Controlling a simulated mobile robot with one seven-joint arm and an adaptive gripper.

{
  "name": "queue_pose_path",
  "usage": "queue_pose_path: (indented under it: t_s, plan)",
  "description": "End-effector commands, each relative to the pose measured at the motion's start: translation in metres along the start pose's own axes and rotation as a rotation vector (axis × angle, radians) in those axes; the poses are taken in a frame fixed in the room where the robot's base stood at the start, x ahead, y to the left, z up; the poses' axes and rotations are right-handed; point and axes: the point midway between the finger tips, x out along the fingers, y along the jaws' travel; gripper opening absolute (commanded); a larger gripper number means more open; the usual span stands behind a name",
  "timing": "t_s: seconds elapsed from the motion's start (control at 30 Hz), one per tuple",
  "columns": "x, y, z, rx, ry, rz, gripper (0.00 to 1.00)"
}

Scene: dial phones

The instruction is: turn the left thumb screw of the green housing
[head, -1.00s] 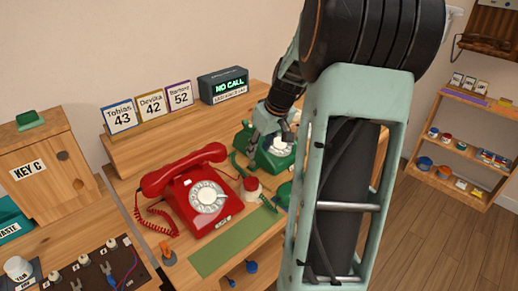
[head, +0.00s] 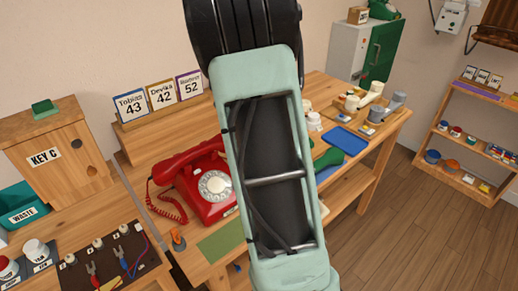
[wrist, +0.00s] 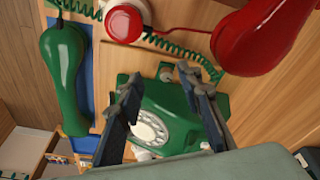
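The green housing (wrist: 165,105) with its white dial (wrist: 148,128) shows in the wrist view, between and beyond my fingers. My gripper (wrist: 155,85) is open and empty, its two fingers spread apart over the housing. A small grey knob (wrist: 166,73) shows at the housing's upper edge; I cannot tell which thumb screw it is, or whether a finger touches it. The near side of the housing is partly hidden by my gripper. In the head view my arm hides the housing and gripper. The green handset (wrist: 63,75) lies off its housing; it also shows in the head view (head: 328,158).
A red phone (head: 205,185) stands left of my arm, its handset (wrist: 265,38) close in the wrist view. A red and white round piece (wrist: 125,22) and a coiled green cord (wrist: 180,48) lie nearby. A blue mat (head: 346,140) lies right of my arm.

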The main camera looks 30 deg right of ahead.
Motion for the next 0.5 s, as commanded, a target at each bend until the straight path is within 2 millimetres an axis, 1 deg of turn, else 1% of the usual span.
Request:
queue_pose_path:
  t_s: [0.03, 0.3, 0.5]
  plan:
    - [-0.005, -0.005, 0.0, 0.041, 0.014, 0.019, 0.33]
    - [-0.028, -0.018, -0.004, 0.315, 0.112, 0.1, 0.33]
    - [-0.041, -0.023, -0.007, 0.433, 0.167, 0.118, 0.33]
